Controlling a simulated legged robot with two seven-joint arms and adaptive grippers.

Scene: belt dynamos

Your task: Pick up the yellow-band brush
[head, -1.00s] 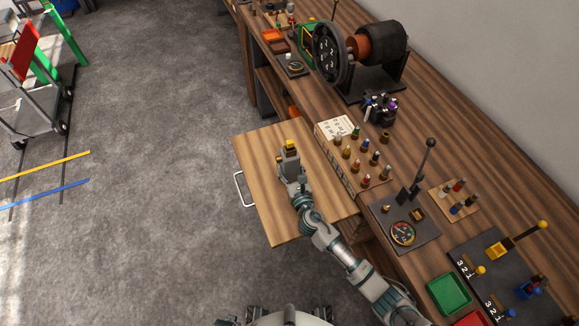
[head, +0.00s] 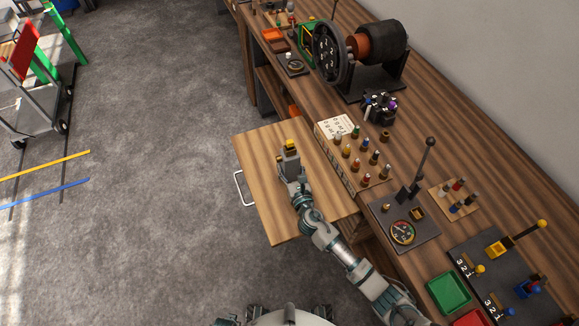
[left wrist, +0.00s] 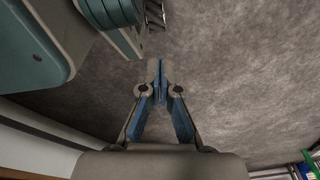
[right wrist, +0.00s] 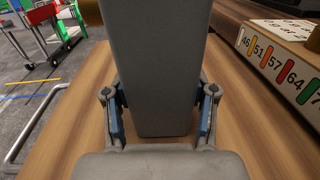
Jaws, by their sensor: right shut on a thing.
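The brush is a tall grey block (head: 290,160) with a yellow band (head: 290,146) and a darker cap at its far end. My right gripper (head: 288,172) is shut on the grey block, over the light wooden pull-out board (head: 262,165). In the right wrist view the block (right wrist: 155,75) fills the space between the two fingers and hides what lies behind it. I cannot tell whether it touches the board. My left gripper (left wrist: 160,68) shows only in its own wrist view, over grey floor, with its fingertips together and nothing between them.
The board has a metal handle (head: 240,188) on its left. To the right, a rack (head: 352,170) holds several coloured pegs. Behind it on the bench are a small dark holder (head: 380,107) and a large dynamo (head: 360,55). A lever panel (head: 405,225) stands nearer. The board's left part is bare.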

